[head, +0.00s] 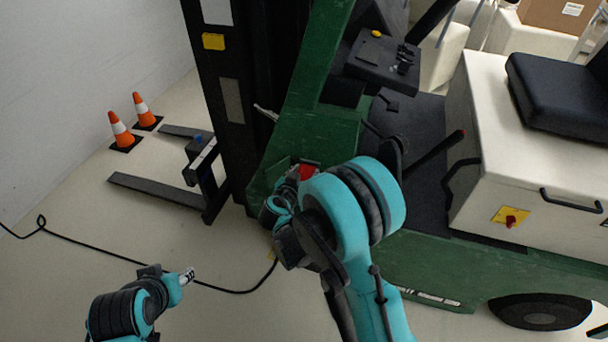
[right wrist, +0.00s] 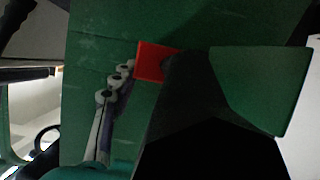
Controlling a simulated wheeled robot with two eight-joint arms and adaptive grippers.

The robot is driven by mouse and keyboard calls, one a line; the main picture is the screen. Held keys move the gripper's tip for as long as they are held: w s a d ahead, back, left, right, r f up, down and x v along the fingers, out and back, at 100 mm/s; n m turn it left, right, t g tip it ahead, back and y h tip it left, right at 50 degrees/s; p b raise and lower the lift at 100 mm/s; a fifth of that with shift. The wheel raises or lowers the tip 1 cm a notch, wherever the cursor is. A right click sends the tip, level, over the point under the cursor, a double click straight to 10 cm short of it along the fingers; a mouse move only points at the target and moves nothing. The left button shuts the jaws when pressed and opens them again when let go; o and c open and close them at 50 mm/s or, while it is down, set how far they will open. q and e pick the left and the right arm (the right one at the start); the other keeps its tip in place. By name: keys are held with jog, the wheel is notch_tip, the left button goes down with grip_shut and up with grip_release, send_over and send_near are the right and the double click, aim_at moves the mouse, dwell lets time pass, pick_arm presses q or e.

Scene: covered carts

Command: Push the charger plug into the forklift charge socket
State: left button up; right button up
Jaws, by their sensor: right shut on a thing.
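The green forklift (head: 335,130) stands across the middle and right of the head view. My right gripper (head: 288,190) is at its green front side, partly hidden by my own arm. A black cable (head: 235,291) runs over the floor and up to this gripper, which is shut on the charger plug. A red block (head: 308,171) shows at the gripper; the right wrist view shows it (right wrist: 154,61) at the fingertips (right wrist: 122,78), close to the green body. I cannot tell plug from socket there, nor how far they are joined. My left gripper (head: 187,276) is above the floor, apart from everything.
Two orange cones (head: 132,120) stand by the wall, beyond the fork tines (head: 155,189). A dark hollow (right wrist: 215,120) and a green panel (right wrist: 262,85) lie right of the red block. The cable crosses the open floor at left. The white seat box (head: 540,160) is at right.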

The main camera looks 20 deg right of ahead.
jog(key=shift+w+d, duration=0.2)
jog(key=shift+w, duration=0.1)
jog(key=o, duration=1.5)
jog(key=shift+c, duration=0.2)
jog(key=shift+s+a, duration=0.1)
jog(key=v, duration=1.1)
jog(key=shift+s+a+r, duration=0.15)
jog(key=shift+s+a, duration=0.05)
jog(key=shift+s, duration=0.15)
jog(key=shift+d, duration=0.1)
